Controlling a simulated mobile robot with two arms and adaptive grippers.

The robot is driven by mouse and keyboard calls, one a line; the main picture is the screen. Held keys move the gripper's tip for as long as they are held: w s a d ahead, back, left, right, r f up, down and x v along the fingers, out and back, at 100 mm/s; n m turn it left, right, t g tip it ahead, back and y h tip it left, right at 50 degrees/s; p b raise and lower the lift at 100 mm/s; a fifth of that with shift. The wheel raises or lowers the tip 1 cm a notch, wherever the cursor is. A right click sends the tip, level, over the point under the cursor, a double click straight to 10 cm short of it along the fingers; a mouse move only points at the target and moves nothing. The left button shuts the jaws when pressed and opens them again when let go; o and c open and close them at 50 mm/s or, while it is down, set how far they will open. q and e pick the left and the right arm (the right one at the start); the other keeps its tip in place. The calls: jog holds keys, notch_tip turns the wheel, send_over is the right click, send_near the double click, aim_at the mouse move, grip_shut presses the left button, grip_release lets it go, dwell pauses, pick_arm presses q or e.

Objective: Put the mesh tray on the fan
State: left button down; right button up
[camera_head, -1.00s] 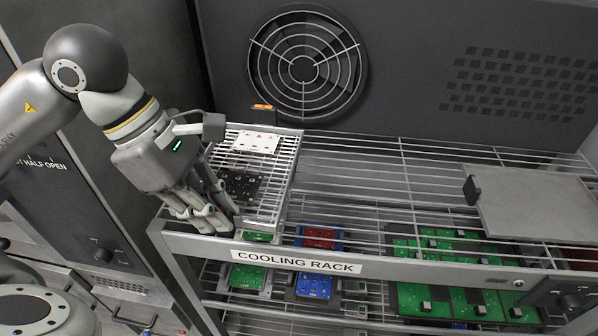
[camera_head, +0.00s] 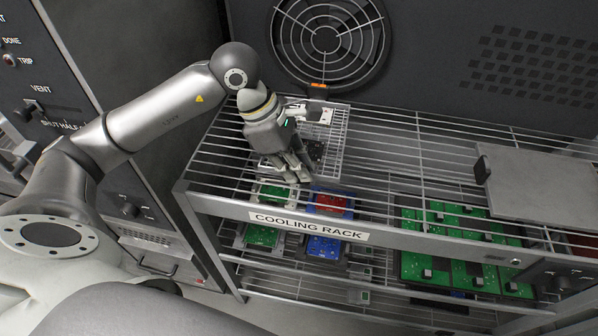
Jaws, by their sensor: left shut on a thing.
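The mesh tray (camera_head: 330,165) is a pale wire grid lying on the top shelf of the cooling rack, below the fan. The fan (camera_head: 327,40) is a round dark grille on the back panel, beyond the tray. My left gripper (camera_head: 293,174) is at the tray's front left and is shut on its edge; the fingers partly hide the contact. My right gripper is not in view.
The cooling rack (camera_head: 390,228) has a raised front rail. Green, red and blue boards lie on the shelf below. A flat grey plate (camera_head: 545,190) sits on the rack at the right. The wire shelf between tray and plate is clear. A control cabinet (camera_head: 130,160) stands left.

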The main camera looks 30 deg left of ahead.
pick_arm(q)
jog(key=f, duration=0.1)
jog(key=f+p, duration=0.1)
jog(key=f, duration=0.1)
jog(key=shift+w+d, duration=0.15)
jog(key=shift+w, duration=0.25)
jog(key=shift+f, duration=0.45)
jog(key=shift+f, duration=0.2)
jog(key=c, duration=1.5)
grip_release()
jog(key=shift+o, duration=0.2)
jog(key=shift+r, duration=0.35)
jog(key=b+v, duration=0.1)
jog(key=v, duration=1)
jog(key=shift+r, duration=0.35)
